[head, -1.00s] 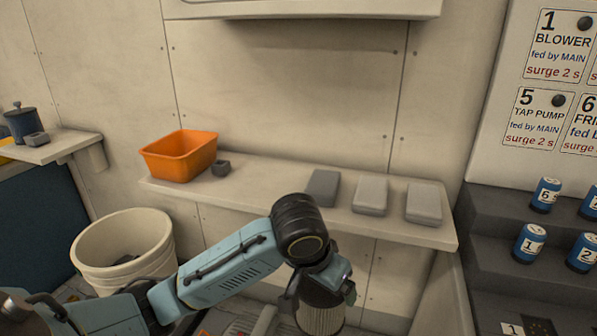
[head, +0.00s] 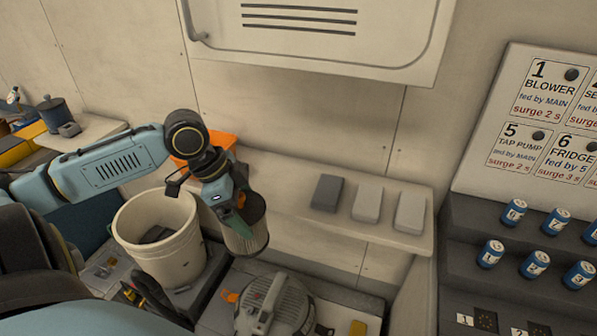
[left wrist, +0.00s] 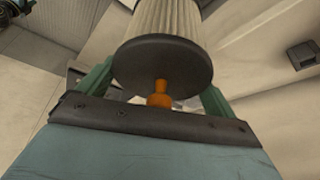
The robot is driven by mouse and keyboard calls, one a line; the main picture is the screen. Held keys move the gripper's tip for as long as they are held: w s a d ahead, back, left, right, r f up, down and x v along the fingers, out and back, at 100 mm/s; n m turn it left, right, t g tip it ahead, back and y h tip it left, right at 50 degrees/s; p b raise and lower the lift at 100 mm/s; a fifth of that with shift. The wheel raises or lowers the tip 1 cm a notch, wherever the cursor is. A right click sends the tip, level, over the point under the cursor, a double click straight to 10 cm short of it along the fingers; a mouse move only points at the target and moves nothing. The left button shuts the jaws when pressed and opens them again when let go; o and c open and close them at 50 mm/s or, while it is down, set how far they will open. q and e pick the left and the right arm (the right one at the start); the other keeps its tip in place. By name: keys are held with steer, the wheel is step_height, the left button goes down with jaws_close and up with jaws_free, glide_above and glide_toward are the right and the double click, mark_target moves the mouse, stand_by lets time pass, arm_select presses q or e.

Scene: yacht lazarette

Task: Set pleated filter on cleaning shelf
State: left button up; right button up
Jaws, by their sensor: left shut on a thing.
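My left gripper (head: 232,205) is shut on the pleated filter (head: 247,238), a pale ribbed cylinder with a dark end cap. My right gripper is not in view.
An orange tub (head: 215,140) on the shelf is partly hidden behind my left arm. Three grey blocks, one dark (head: 326,193), stand on the shelf's right part. A cream bucket (head: 160,235) is left of the filter. A round grey housing (head: 272,305) is below.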

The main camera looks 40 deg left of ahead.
arm_select(q)
steer(key=shift+a+r+m, duration=0.1)
steer(key=shift+r+m, duration=0.2)
steer(key=shift+r, duration=0.6)
steer(key=shift+w, duration=0.25)
steer(key=w+a, duration=0.2)
steer(key=w, duration=0.6)
steer(key=w+a+f+p, duration=0.1)
steer(key=w+a, duration=0.2)
steer(key=w, duration=0.5)
steer(key=shift+w+a+f, duration=0.25)
steer(key=shift+w, duration=0.05)
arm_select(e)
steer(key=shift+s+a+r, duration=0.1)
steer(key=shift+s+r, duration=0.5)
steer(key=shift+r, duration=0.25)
arm_select(q)
steer(key=shift+f, duration=0.1)
steer(key=o, duration=1.1)
steer(key=shift+c, duration=0.2)
